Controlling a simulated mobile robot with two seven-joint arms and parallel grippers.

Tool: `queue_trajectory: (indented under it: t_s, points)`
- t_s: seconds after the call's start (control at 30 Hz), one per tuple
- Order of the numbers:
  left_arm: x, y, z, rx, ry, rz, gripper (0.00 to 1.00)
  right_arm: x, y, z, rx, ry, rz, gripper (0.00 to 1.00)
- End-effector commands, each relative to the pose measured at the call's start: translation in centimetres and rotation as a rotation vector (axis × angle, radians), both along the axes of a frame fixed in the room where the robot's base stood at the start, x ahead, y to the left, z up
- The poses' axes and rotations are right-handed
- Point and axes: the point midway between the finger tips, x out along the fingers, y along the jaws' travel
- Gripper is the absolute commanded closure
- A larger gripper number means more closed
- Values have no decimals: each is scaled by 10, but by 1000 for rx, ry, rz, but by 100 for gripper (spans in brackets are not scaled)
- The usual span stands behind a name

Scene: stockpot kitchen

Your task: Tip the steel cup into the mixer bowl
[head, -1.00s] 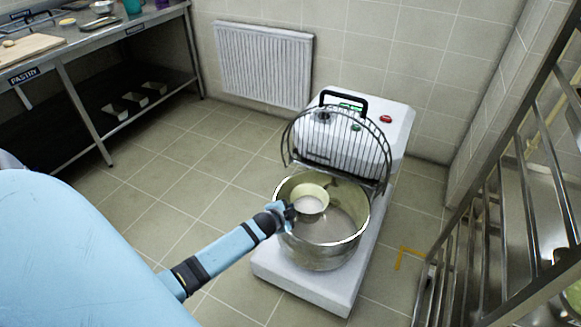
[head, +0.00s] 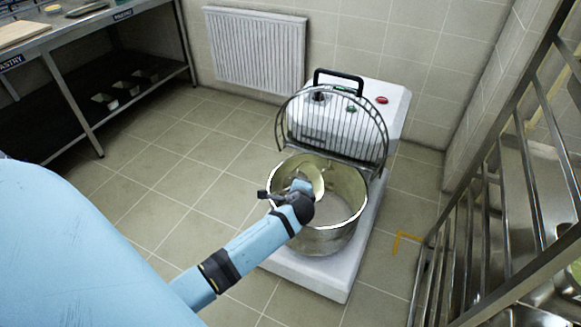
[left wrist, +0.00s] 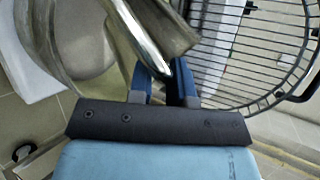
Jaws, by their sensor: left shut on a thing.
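The steel cup (head: 317,178) is tipped on its side over the mixer bowl (head: 328,240), its pale inside facing right. It also shows in the left wrist view (left wrist: 135,35), cut off by the top edge. My left gripper (head: 290,192) is shut on the cup; its blue fingers (left wrist: 166,82) are at the cup's edge in the left wrist view. The bowl is open at the top and has pale contents (head: 336,208) low inside. Part of the bowl's inside is hidden behind the cup and gripper. My right gripper is not in view.
The mixer's wire guard (head: 335,125) stands raised behind the bowl. The white mixer body (head: 385,110) has a black handle. A steel rack (head: 490,200) stands at the right, and a steel table (head: 100,25) at the far left. The floor left of the mixer is clear.

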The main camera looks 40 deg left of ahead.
Motion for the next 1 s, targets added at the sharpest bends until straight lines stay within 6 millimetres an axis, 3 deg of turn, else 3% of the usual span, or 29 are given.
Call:
queue_trajectory:
  t_s: [0.33, 0.47, 1.0]
  points:
    - [13, -29, -10, 283, 117, -2, 100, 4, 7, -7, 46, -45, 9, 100]
    - [17, -39, -8, 374, 159, -3, 100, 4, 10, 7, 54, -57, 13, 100]
    - [35, -81, -20, 752, 315, -1, 100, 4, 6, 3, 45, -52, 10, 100]
